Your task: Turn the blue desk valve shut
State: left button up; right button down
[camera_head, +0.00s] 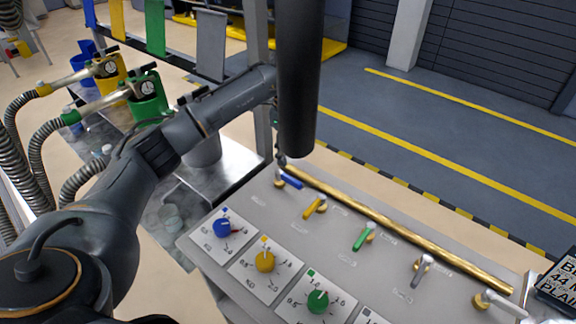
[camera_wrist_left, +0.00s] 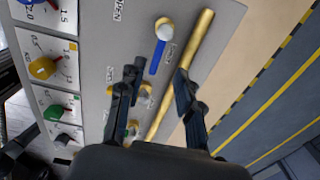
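The blue desk valve (camera_head: 291,181) is at the far left end of the row of valves on the grey desk panel. In the left wrist view its blue lever (camera_wrist_left: 158,58) extends from a pale hub toward the gripper. My left gripper (camera_wrist_left: 157,80) is open and empty, with its two dark fingers spread on either side of the lever's line. The lever's end lies near the gap between the fingertips; I cannot tell whether they touch it. In the head view a fingertip (camera_head: 281,160) shows just beside the valve, and the rest is mostly hidden by my arm. My right gripper is not in view.
A brass pipe (camera_head: 400,228) runs along the panel's far edge beside the valves. Yellow (camera_head: 314,208), green (camera_head: 363,237) and grey (camera_head: 421,268) levers follow to the right. Blue (camera_head: 222,227), yellow (camera_head: 265,261) and green (camera_head: 318,301) dial knobs sit nearer.

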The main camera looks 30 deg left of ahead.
pick_arm(q)
jog(key=shift+r, duration=2.2)
